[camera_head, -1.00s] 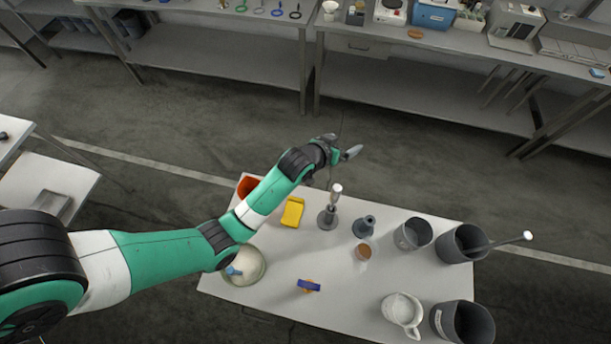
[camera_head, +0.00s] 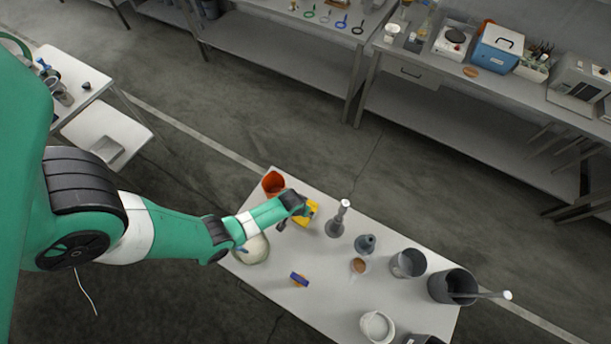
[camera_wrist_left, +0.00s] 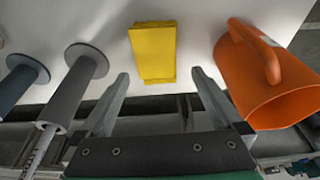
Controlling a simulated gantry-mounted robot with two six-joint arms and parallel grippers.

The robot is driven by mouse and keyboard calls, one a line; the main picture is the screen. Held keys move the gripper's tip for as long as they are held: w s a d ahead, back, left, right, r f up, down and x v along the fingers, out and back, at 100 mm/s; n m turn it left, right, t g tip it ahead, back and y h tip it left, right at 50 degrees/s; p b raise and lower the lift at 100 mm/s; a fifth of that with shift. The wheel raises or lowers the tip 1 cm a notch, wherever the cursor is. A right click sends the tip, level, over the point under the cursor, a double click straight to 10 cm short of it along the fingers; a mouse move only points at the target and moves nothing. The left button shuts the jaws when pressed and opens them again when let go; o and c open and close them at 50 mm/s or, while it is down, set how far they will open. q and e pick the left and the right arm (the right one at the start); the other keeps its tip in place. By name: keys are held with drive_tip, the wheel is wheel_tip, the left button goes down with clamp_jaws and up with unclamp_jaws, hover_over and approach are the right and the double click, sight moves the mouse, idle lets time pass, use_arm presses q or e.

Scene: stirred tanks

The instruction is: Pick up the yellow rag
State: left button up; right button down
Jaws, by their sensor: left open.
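The yellow rag (camera_head: 313,207) is a folded block lying on the white table, partly hidden by my left wrist in the head view. In the left wrist view the rag (camera_wrist_left: 153,52) lies ahead of my left gripper (camera_wrist_left: 163,82), about in line with the gap between its fingers. The left gripper is open and empty. I see no contact with the rag. My right gripper is not in view.
An orange jug (camera_wrist_left: 268,75) stands close to the rag on one side, a grey stand with a rod (camera_wrist_left: 75,85) on the other. A round dish (camera_head: 252,250), a blue item (camera_head: 299,279) and grey buckets (camera_head: 452,286) are also on the table (camera_head: 330,305).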

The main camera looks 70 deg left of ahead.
use_arm(q)
drive_tip(key=shift+w+f, duration=0.1)
drive_tip(key=shift+f, duration=0.2)
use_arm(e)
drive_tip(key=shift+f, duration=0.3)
use_arm(q)
drive_tip(key=b+x, duration=0.5)
drive_tip(key=shift+w+d+f, duration=0.1)
drive_tip(key=shift+f, duration=0.1)
drive_tip(key=shift+r, duration=0.15)
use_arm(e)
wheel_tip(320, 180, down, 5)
use_arm(q)
drive_tip(key=shift+c, duration=0.3)
drive_tip(key=c, duration=1.1)
drive_tip(key=shift+c, duration=0.2)
drive_tip(key=shift+r, duration=0.1)
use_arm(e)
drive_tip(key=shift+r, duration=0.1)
